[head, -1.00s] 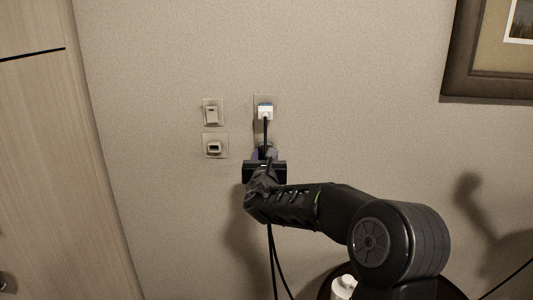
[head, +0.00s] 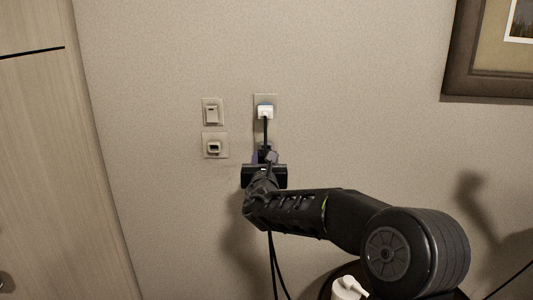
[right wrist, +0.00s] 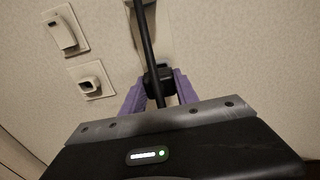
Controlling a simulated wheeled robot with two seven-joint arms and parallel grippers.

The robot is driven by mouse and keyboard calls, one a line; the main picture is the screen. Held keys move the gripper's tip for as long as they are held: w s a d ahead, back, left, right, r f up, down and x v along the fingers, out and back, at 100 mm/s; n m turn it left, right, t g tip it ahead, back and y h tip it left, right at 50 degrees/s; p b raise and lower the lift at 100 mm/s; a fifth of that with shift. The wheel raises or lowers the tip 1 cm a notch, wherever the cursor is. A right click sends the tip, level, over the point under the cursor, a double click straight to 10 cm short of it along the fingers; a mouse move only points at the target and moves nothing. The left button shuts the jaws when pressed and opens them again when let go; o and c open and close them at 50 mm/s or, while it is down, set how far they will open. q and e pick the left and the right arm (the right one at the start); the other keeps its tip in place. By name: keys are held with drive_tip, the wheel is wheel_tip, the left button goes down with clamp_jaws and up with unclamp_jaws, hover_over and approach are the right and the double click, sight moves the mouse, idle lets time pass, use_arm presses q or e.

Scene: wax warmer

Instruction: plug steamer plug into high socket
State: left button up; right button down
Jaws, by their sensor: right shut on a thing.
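A white plug (head: 265,111) sits in the upper wall socket (head: 271,98), with a black cord hanging straight down. My right gripper (head: 264,158) is below it, close to the wall. Its purple fingers are shut on a black plug (right wrist: 158,80), which shows between them in the right wrist view. The gripper largely hides the wall behind this plug, so I cannot tell whether it is in a socket. The cord passes in front of the black plug in the wrist view. My left gripper is out of view.
A light switch (head: 212,112) and another wall fitting (head: 215,146) are left of the sockets. A white bottle (head: 348,289) stands on a dark round table at bottom. A framed picture hangs upper right. The wall above is clear.

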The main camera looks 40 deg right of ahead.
drive_tip(key=b+v, duration=0.2)
drive_tip(key=v, duration=0.4)
drive_tip(key=shift+a, duration=0.1)
idle(0.5)
drive_tip(key=w+a, duration=0.9)
drive_tip(key=w, duration=0.4)
drive_tip(key=shift+a+p, duration=0.2)
drive_tip(key=shift+p, duration=0.15)
idle(1.1)
idle(0.5)
